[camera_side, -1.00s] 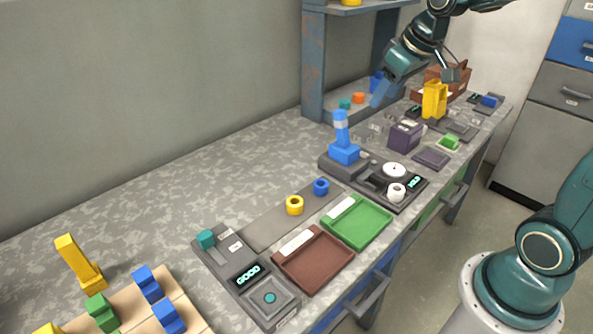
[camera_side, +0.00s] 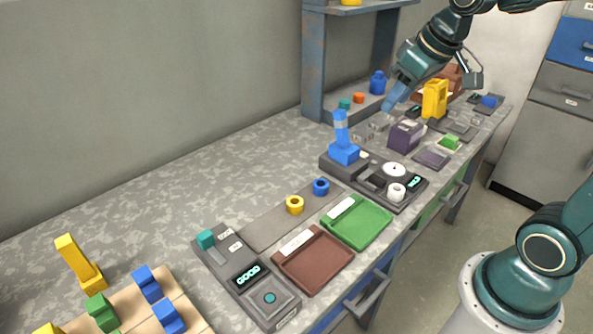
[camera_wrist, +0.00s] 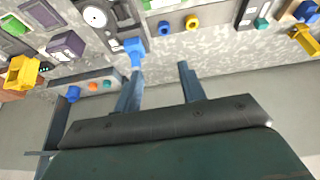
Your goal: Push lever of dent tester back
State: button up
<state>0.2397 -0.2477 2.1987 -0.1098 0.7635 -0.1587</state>
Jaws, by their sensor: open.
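A dark grey device with a lit GOOD display (camera_side: 249,276) stands at the front left of the bench. It has a teal-knobbed lever (camera_side: 205,239) at the back end of a slot between small labels; the teal knob also shows at the upper right of the wrist view (camera_wrist: 261,23). I cannot tell for sure that this is the dent tester. My gripper (camera_side: 393,98) is open and empty, high over the far part of the bench, well away from that lever. In the wrist view its fingers (camera_wrist: 160,86) stand apart with the blue column's device (camera_wrist: 134,46) beyond the left finger.
A blue upright column (camera_side: 342,140) rises from the middle device with a white dial (camera_side: 394,170). A yellow block (camera_side: 434,99) and purple box (camera_side: 405,136) stand farther right. Brown (camera_side: 313,262) and green (camera_side: 358,222) trays lie in front.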

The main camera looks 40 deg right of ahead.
jog(key=shift+w+d, duration=0.1)
jog(key=c, duration=0.7)
jog(key=shift+w+d+n, duration=0.15)
jog(key=shift+w+n, duration=0.05)
jog(key=shift+n, duration=0.2)
grip_shut()
jog(key=w+d+f+n+g, duration=0.1)
jog(key=w+d+f+n, duration=0.1)
jog(key=w+d+n, duration=0.3)
jog(key=w+d+f+n+g, duration=0.1)
jog(key=w+d+f+n, duration=0.2)
jog(key=n, duration=0.9)
jog(key=w+d, duration=0.3)
jog(key=shift+d+f, duration=0.15)
jog(key=shift+f, duration=0.1)
